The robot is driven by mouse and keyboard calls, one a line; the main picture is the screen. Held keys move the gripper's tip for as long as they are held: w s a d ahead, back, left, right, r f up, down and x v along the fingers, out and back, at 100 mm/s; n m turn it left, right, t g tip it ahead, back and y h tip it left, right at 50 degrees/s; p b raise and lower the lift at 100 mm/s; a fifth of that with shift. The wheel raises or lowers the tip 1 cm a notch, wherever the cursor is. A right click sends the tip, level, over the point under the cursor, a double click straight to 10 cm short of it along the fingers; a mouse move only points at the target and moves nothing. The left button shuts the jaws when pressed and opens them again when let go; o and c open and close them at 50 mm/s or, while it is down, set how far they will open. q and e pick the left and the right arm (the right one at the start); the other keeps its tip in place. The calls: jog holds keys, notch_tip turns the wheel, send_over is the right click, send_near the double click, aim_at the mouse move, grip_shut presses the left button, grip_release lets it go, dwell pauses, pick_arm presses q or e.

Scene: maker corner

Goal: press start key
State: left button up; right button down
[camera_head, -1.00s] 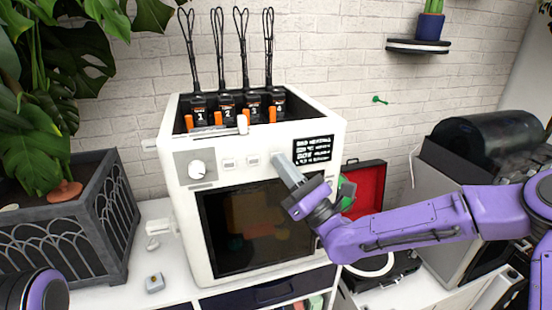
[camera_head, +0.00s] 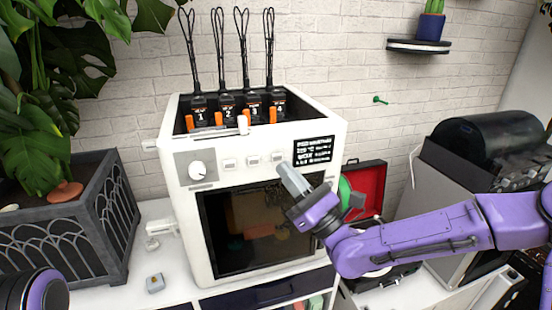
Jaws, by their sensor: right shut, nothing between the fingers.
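The white machine (camera_head: 183,228) stands on the cabinet, with a dark window (camera_head: 240,245) in its front. Its panel has a round dial (camera_head: 198,169) at the left and a row of small white keys, with one key (camera_head: 277,157) at the row's right end. A black display (camera_head: 314,151) with white text is right of the keys. My right gripper (camera_head: 284,169) is shut and empty. Its tip is just below and right of the right-end key, and I cannot tell whether it touches the panel. My left arm shows only as a rounded part (camera_head: 40,292) at the lower left; its gripper is out of view.
Several black numbered cartridges (camera_head: 227,110) with looped cords stand in the machine's top. A dark planter (camera_head: 108,235) is at left, a small grey box (camera_head: 155,283) in front of it. An open red case (camera_head: 365,185) lies behind my right arm.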

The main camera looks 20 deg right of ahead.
jog(key=s, duration=0.3)
jog(key=shift+s+d, duration=0.1)
jog(key=shift+s, duration=0.3)
dwell(0.3)
